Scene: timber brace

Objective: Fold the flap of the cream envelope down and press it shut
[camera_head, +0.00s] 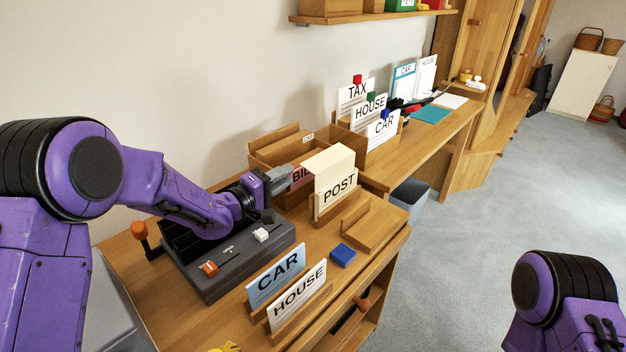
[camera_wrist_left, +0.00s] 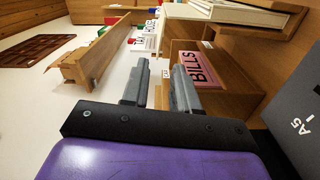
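My right gripper is out of view.
A grey device (camera_head: 225,262) with an orange knob and a white button lies under my left arm. A pink BILLS card (camera_wrist_left: 198,68) stands in a wooden box beside the fingers. CAR (camera_head: 275,275) and HOUSE (camera_head: 297,296) cards stand in front. A blue block (camera_head: 342,255) lies nearby.

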